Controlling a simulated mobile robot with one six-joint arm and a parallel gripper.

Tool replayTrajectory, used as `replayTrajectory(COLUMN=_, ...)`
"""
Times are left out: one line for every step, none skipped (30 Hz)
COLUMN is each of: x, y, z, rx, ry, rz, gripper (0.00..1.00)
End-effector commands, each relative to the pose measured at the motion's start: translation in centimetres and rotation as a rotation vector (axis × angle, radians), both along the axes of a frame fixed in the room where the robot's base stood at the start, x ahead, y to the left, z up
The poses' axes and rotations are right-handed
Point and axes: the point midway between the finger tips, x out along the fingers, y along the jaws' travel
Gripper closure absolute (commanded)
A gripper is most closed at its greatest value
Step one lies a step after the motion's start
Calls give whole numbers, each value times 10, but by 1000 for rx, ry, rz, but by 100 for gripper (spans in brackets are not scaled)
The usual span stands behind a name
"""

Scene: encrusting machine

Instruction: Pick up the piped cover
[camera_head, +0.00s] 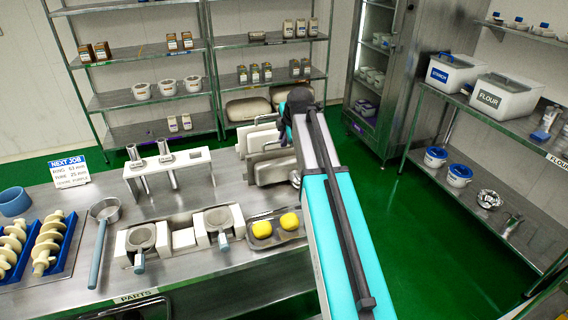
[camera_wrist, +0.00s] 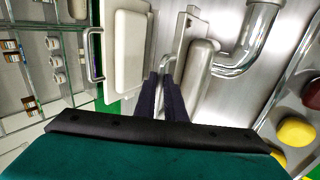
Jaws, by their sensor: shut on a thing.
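The piped cover (camera_wrist: 201,68) is a grey metal plate with a rounded body and a bent metal pipe (camera_wrist: 252,42) to its right in the wrist view. My gripper (camera_wrist: 163,84) has its two dark fingers close together at the thin bar handle on the plate's left side, shut on it. In the head view, pale covers stand on edge at the far end of the table, and a grey one (camera_head: 274,170) shows just left of my arm. My arm hides the fingers and their grip there.
A pale cover with its own bar handle (camera_wrist: 125,52) stands close left of my fingers. A tray with yellow pieces (camera_head: 275,238) lies on the table's near right. Pans with handles (camera_head: 141,237) and a sign (camera_head: 69,169) are farther left. Shelves stand behind.

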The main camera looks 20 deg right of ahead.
Motion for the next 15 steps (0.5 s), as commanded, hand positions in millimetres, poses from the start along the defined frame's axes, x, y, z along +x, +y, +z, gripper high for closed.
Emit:
replayTrajectory(x=1, y=0, z=1, rx=0, ry=-3, rz=0, gripper=100)
replayTrajectory(x=1, y=0, z=1, rx=0, ry=-3, rz=0, gripper=100)
replayTrajectory(x=1, y=0, z=1, rx=0, ry=-3, rz=0, gripper=100)
replayTrajectory(x=1, y=0, z=2, rx=0, ry=-3, rz=0, gripper=100)
replayTrajectory(x=1, y=0, z=2, rx=0, ry=-3, rz=0, gripper=100)
replayTrajectory(x=1, y=0, z=3, rx=-1, ry=-4, rz=-1, gripper=100)
replayTrajectory(x=1, y=0, z=3, rx=-1, ry=-4, rz=-1, gripper=100)
replayTrajectory(x=1, y=0, z=4, rx=-1, ry=-4, rz=-1, gripper=100)
replayTrajectory(x=1, y=0, z=6, rx=-1, ry=-4, rz=-1, gripper=100)
replayTrajectory(x=1, y=-1, z=7, rx=-1, ry=-4, rz=-1, gripper=100)
replayTrajectory(x=1, y=-1, z=8, rx=-1, ry=-4, rz=-1, gripper=100)
replayTrajectory(x=1, y=-1, z=11, rx=0, ry=-4, rz=0, gripper=100)
replayTrajectory(x=1, y=-1, z=13, rx=-1, ry=-4, rz=-1, gripper=100)
replayTrajectory(x=2, y=-1, z=15, rx=-1, ry=-5, rz=-1, gripper=100)
replayTrajectory(x=2, y=-1, z=18, rx=-1, ry=-6, rz=-1, gripper=100)
